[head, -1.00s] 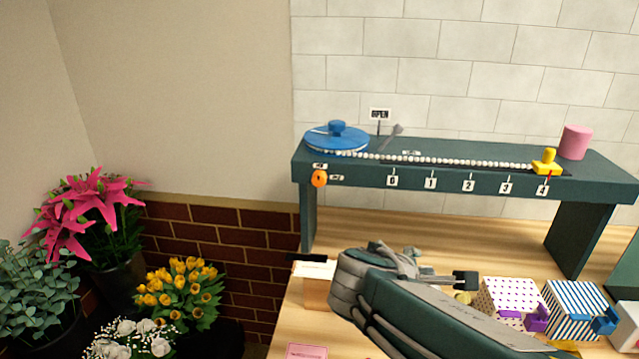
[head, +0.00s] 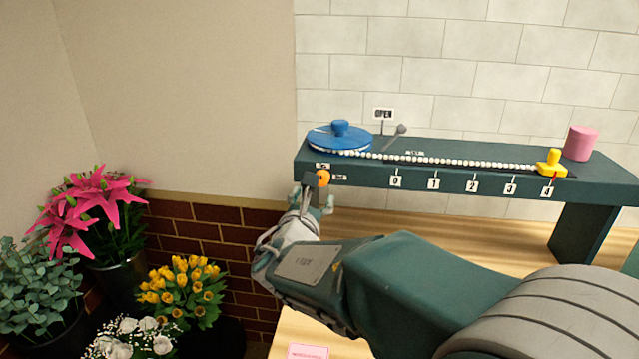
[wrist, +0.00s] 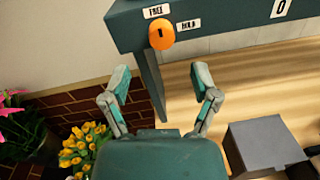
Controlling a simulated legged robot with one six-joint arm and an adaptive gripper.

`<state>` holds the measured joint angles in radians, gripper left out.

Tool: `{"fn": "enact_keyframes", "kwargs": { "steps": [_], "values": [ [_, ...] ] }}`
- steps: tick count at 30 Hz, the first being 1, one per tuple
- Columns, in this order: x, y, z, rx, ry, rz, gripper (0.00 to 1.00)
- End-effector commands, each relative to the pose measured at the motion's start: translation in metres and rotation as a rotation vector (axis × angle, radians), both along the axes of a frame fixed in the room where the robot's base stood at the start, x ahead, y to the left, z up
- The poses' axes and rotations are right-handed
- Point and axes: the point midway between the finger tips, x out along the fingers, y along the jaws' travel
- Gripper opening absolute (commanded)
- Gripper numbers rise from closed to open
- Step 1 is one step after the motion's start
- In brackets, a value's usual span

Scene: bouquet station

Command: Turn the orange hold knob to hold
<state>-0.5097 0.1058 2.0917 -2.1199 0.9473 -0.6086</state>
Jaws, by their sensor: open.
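The orange hold knob (wrist: 161,36) is on the front face of the dark green shelf, near its left end; it also shows in the head view (head: 323,177). A FREE label (wrist: 156,11) is above the knob and a HOLD label (wrist: 188,25) is to its right. The knob's short dark mark stands roughly upright, toward FREE. My gripper (wrist: 160,78) is open and empty, its two fingers spread below the knob in the wrist view. In the head view my gripper (head: 311,192) is close by the knob; contact cannot be made out.
On the shelf (head: 400,178) are a blue disc (head: 340,138), a row of white beads, a yellow slider (head: 551,163) and a pink cylinder (head: 579,143). A grey box (wrist: 262,148) is at the lower right in the wrist view. Potted flowers (head: 180,290) stand at the left.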

Motion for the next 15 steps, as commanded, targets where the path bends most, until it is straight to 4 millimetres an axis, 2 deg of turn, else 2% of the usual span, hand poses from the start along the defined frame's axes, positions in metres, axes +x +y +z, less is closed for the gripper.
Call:
{"fn": "enact_keyframes", "kwargs": {
  "steps": [3,7,15],
  "values": [
    [0.023,-0.007,0.0,0.001,0.0,-0.003,0.78],
    [0.042,-0.012,-0.001,0.001,0.0,-0.003,0.78],
    [0.058,-0.016,0.0,0.002,0.001,-0.001,0.78]
  ]
}}
